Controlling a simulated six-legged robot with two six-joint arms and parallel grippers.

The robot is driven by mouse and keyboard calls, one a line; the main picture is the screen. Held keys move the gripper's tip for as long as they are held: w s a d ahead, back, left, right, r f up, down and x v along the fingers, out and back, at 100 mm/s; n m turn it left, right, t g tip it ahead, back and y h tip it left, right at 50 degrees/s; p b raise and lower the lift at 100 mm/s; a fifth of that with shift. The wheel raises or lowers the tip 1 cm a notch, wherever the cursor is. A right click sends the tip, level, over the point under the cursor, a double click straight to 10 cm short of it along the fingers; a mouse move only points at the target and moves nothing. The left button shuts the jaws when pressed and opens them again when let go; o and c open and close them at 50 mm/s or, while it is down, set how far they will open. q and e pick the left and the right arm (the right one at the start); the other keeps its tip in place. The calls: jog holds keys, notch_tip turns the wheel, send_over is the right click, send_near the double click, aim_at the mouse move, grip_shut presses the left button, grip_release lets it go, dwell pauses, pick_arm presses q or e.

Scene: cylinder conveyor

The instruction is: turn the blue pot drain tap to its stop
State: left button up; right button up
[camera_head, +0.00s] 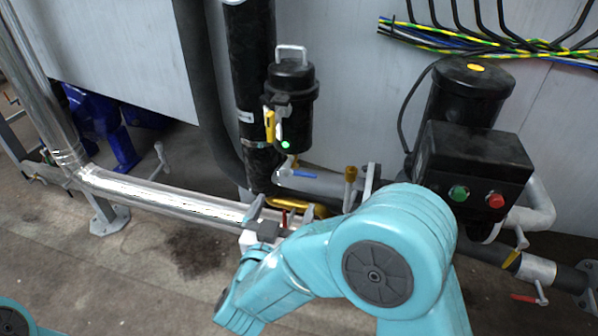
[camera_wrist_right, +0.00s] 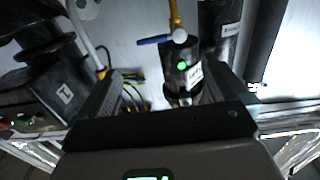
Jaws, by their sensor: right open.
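The blue pot drain tap (camera_head: 303,174) is a small blue lever under the black pot (camera_head: 292,95). In the right wrist view the blue lever (camera_wrist_right: 154,40) points left from a pale round hub below a yellow pipe. My right gripper (camera_head: 283,209) is just below the tap in the head view and partly hidden by my teal arm. My left gripper is out of view.
A black pump with a box bearing green and red buttons (camera_head: 472,165) stands right. A yellow handle (camera_head: 269,124) is on the pot's side. A silver pipe (camera_head: 165,198) runs low at left. A brass valve stem (camera_head: 350,185) stands right of the tap.

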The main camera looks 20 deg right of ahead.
aim_at(298, 175)
jog(key=b+x, duration=0.1)
jog(key=x, duration=0.5)
jog(key=b+x, duration=0.1)
jog(key=x, duration=0.6)
jog(key=shift+d+f, duration=0.1)
jog(key=shift+f, duration=0.1)
jog(key=shift+w+d, duration=0.3)
jog(key=shift+w, duration=0.2)
jog(key=c, duration=1.3)
